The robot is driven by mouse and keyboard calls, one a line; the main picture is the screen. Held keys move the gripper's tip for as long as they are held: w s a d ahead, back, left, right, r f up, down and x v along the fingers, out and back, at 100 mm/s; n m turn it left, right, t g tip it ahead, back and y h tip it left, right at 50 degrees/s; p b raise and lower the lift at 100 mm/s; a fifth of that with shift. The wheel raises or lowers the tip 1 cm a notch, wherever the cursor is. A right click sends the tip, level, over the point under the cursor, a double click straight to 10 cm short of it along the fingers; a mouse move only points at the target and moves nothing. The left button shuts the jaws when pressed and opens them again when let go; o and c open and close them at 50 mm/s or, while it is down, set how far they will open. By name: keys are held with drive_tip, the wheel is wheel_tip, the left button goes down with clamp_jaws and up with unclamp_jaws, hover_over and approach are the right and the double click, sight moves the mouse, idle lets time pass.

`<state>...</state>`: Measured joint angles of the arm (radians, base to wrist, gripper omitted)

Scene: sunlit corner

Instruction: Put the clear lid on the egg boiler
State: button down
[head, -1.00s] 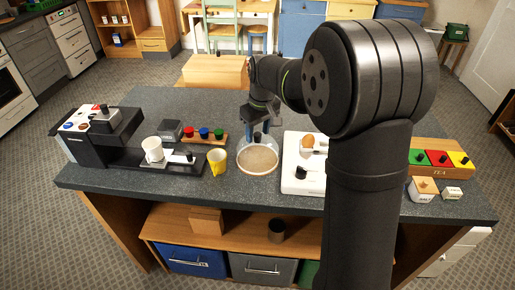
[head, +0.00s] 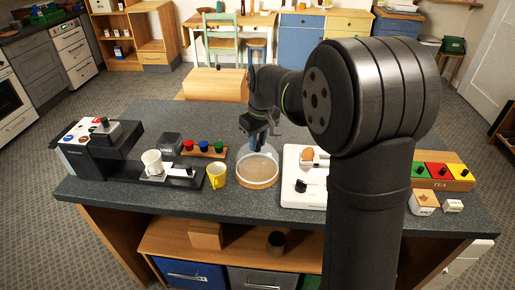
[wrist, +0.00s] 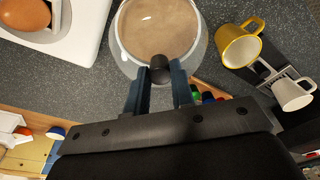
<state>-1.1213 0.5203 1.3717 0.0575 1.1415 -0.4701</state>
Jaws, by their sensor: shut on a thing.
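The clear lid (head: 240,182) is a glass dome over a round tan disc; whether it touches the counter I cannot tell. Its black knob (wrist: 160,68) sits between the blue fingers of my gripper (wrist: 159,80) in the wrist view, and the fingers are shut on it. In the head view my gripper (head: 257,136) is directly above the dome and partly hides its top. The egg boiler (head: 290,190) is the white box just right of the lid, with a brown egg (head: 308,154) and a black knob. My arm hides its right side. It also shows at upper left in the wrist view (wrist: 84,40).
A yellow mug (head: 216,175) stands close left of the lid. Farther left are a white cup (head: 152,160) and a black coffee machine (head: 92,148). Colored knobs on a wooden stand (head: 204,150) are behind. A tea box (head: 445,180) stands at right.

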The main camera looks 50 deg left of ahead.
drive_tip(key=r, duration=0.7)
drive_tip(key=shift+w+d+r, duration=0.1)
drive_tip(key=shift+w+r, duration=0.2)
drive_tip(key=shift+r, duration=0.05)
drive_tip(key=w+d+r+m, duration=0.4)
drive_tip(key=w+d+m, duration=0.2)
drive_tip(key=w+d, duration=0.7)
wheel_tip(320, 180, down, 8)
drive_tip(key=w+a, duration=0.1)
drive_tip(key=a, duration=0.1)
drive_tip(key=shift+w+f+t, duration=0.15)
drive_tip(key=shift+w+t, duration=0.2)
drive_tip(key=shift+t, duration=0.05)
drive_tip(key=shift+f, duration=0.55)
idle(0.5)
drive_tip(key=c, duration=0.7)
unclamp_jaws()
drive_tip(key=shift+r, duration=4)
